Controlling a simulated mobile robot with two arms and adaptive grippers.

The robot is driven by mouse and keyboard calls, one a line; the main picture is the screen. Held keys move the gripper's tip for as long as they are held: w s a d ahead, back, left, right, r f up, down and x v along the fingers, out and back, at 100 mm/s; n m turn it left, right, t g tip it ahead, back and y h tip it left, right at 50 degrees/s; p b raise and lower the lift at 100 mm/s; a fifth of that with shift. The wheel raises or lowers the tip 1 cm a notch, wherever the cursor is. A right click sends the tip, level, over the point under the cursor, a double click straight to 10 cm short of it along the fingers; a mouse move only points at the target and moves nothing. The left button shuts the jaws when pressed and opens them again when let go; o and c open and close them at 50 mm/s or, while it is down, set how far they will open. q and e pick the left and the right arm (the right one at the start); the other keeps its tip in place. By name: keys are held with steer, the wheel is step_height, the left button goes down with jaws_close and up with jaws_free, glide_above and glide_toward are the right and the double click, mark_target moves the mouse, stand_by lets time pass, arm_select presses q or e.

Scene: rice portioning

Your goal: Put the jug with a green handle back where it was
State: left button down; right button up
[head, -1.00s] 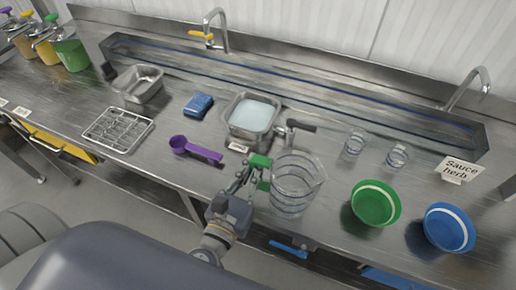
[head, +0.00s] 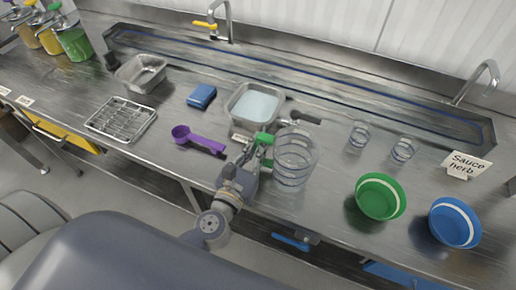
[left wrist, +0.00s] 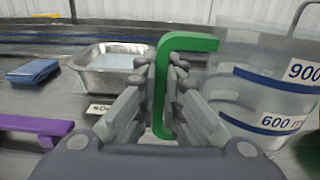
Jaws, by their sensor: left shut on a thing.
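The clear jug (head: 294,160) with a green handle (head: 265,138) is at the middle of the counter in the head view. My left gripper (head: 257,152) is shut on the green handle, on the jug's left side. In the left wrist view the green handle (left wrist: 170,85) stands upright between the two fingers, and the clear jug (left wrist: 265,85) with blue volume bands is to its right. The jug looks upright; whether its base touches the counter I cannot tell. My right gripper is not in view.
A metal pan (head: 232,107) with whitish contents is behind the gripper. A purple scoop (head: 198,140) and a blue cloth (head: 202,96) are left of it. Two small clear cups (head: 359,136), a green bowl (head: 381,197) and a blue bowl (head: 455,222) are to the right.

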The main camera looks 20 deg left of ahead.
arm_select(q)
steer(key=shift+r, duration=0.1)
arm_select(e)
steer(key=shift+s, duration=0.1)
arm_select(q)
steer(key=c, duration=1.8)
jaws_free()
steer(key=shift+f, duration=0.2)
steer(key=shift+o, duration=0.2)
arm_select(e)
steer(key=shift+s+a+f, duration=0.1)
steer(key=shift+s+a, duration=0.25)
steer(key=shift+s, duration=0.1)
arm_select(q)
steer(key=shift+r, duration=0.1)
